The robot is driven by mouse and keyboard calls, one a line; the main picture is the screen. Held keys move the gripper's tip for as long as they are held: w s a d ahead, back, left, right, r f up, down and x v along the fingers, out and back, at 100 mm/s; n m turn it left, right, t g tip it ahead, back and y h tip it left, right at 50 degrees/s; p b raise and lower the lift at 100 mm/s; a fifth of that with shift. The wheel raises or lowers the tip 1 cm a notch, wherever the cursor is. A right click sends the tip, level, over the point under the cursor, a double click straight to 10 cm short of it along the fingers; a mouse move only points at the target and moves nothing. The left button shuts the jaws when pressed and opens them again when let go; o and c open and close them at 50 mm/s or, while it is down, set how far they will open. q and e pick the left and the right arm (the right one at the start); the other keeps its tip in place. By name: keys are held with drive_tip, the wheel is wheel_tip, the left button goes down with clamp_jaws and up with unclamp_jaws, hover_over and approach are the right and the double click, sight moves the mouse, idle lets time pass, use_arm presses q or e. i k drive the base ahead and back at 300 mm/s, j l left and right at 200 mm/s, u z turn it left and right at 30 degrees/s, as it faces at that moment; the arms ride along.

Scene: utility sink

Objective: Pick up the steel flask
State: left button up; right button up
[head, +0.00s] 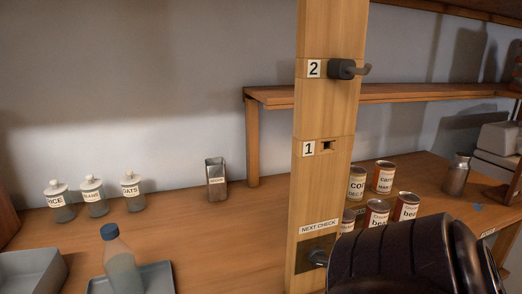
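The steel flask (456,175) stands upright on the wooden counter at the right, behind and to the right of several cans. It is grey metal with a narrower neck, and nothing touches it. A large black part, which seems to be my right arm, fills the bottom right, nearer to me than the flask. Its fingertips cannot be made out. My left gripper is not in view.
A wooden post (322,190) with labels and a dark hook (347,69) rises mid-view. Labelled cans (383,177) stand right of it. A shelf (400,93) runs above. Left are jars (94,197), a tin (216,181), a bottle (121,262) and a grey bin (32,275).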

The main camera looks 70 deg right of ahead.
sight(459, 169)
drive_tip(key=z, duration=3.5)
drive_tip(key=l+u, duration=0.1)
drive_tip(key=u, duration=0.35)
drive_tip(key=i+l+u, duration=0.15)
drive_tip(key=u, duration=0.35)
drive_tip(key=l+u, duration=0.15)
drive_tip(key=u, duration=0.3)
drive_tip(key=l+u, duration=0.25)
drive_tip(key=l, duration=0.15)
drive_tip(key=l+u, duration=0.3)
drive_tip(key=k+l+u, duration=0.15)
drive_tip(key=l, duration=0.3)
drive_tip(key=l+u, duration=0.15)
drive_tip(key=l, duration=0.35)
drive_tip(key=k+l, duration=0.1)
drive_tip(key=l, duration=0.3)
drive_tip(key=k+l, duration=0.15)
drive_tip(key=l, duration=0.3)
drive_tip(key=i+u, duration=0.05)
